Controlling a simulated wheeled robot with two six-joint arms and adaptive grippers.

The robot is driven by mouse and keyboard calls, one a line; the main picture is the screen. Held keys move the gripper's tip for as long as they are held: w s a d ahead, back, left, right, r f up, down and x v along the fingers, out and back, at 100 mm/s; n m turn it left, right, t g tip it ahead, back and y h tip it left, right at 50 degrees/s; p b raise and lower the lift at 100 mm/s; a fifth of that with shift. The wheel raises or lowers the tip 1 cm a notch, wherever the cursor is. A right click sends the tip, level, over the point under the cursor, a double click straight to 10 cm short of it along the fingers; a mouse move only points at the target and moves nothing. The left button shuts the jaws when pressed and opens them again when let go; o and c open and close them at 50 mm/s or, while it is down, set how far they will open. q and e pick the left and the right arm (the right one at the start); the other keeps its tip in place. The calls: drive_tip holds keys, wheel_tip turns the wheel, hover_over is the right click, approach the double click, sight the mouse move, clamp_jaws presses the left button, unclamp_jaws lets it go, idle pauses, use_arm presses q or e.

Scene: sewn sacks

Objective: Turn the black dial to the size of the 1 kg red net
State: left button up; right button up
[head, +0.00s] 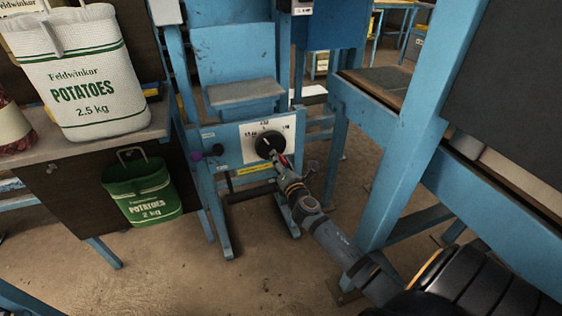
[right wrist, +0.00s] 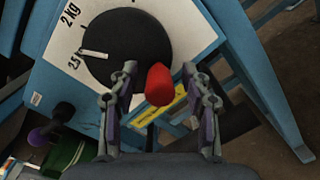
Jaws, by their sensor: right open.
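The black dial (head: 268,145) is on a white scale plate on the blue machine. In the right wrist view the dial (right wrist: 125,40) has a white pointer line at the 2.5 mark, below the 2 KG mark. My right gripper (head: 283,165) is at the dial's lower right. In the right wrist view my right gripper (right wrist: 160,88) is open, its fingers either side of a small red piece (right wrist: 158,85); I cannot tell whether they touch it. A dark red net (head: 14,128) with a cream label is cut off at the left edge; its size is unreadable. My left gripper is out of view.
A white 2.5 kg potato sack (head: 85,90) stands on the left table (head: 60,152). A green 2 kg sack (head: 142,190) hangs below it. A purple knob (head: 197,156) is left of the plate. Blue frame legs (head: 385,180) stand close right of my arm.

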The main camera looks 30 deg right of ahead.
clamp_jaws()
